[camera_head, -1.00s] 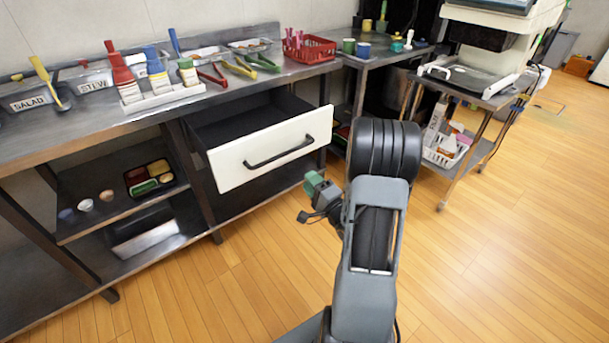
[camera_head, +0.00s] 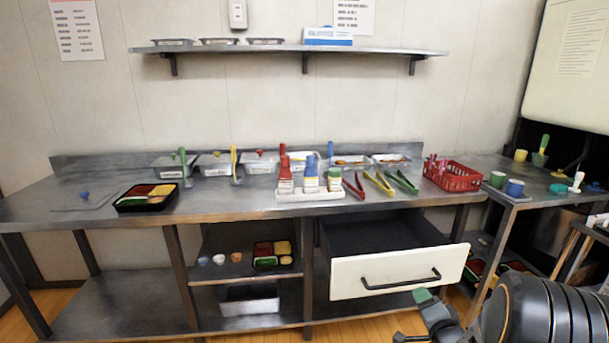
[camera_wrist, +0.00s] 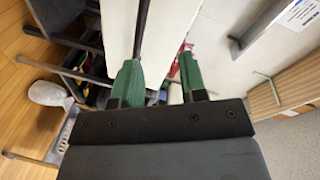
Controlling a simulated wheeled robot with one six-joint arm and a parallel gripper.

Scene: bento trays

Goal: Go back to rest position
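My gripper (camera_head: 424,297) is low at the right in the head view, in front of the counter and near the lower edge of the open drawer. In the wrist view, its two green fingers (camera_wrist: 160,65) stand apart with nothing held between them. The drawer's white front (camera_head: 345,277) is pulled out, and its dark handle (camera_head: 400,281) is in view. The visible inside of the drawer looks empty. I cannot tell the exact gap between my gripper and the drawer.
The steel counter (camera_head: 110,212) holds a black bento tray (camera_head: 122,207), bottles, tongs and a red basket (camera_head: 452,186). A lower shelf (camera_head: 212,272) carries cups and another bento tray. A side table (camera_head: 512,192) stands to the right. A wall shelf (camera_head: 265,48) is above.

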